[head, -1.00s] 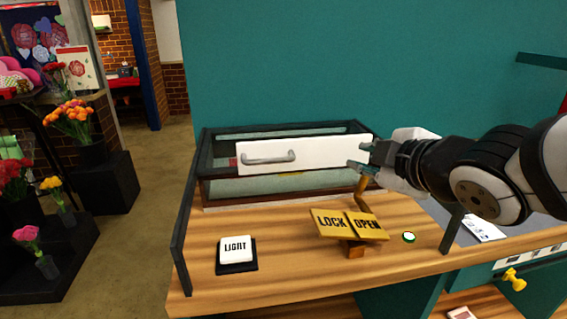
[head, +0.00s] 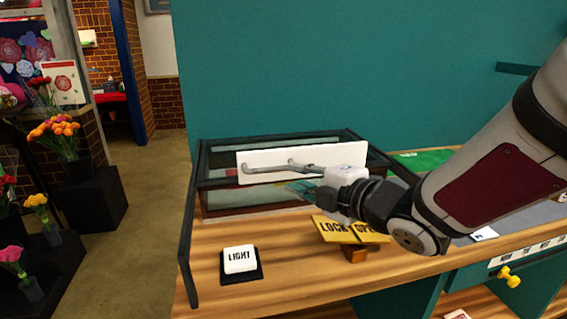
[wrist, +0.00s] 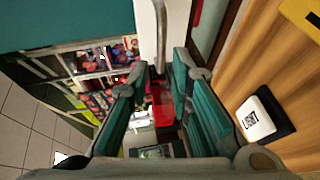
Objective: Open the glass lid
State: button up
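The glass lid's white front panel (head: 275,158) sits on the dark-framed glass case (head: 240,207) on the counter; the lid looks shut. Its grey bar handle (head: 262,168) runs across the panel. My gripper (head: 303,188) is in front of the panel, at the handle's right part, with teal fingers pointing left. In the wrist view the fingers (wrist: 160,85) are apart, and the handle (wrist: 160,45) lies in line with the gap between them; I cannot tell whether they touch it. The yellow LOCK/OPEN sign (head: 333,229) is partly hidden by my arm, and its lever is hidden.
A white LIGHT button (head: 240,258) on a black base is at the counter's front left; it also shows in the wrist view (wrist: 255,117). A dark upright frame (head: 187,235) edges the counter's left. Flower pots (head: 85,165) stand on black stands farther left.

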aim_at(274, 170)
jog(key=x, duration=1)
jog(key=shift+w+f, duration=0.15)
grip_shut()
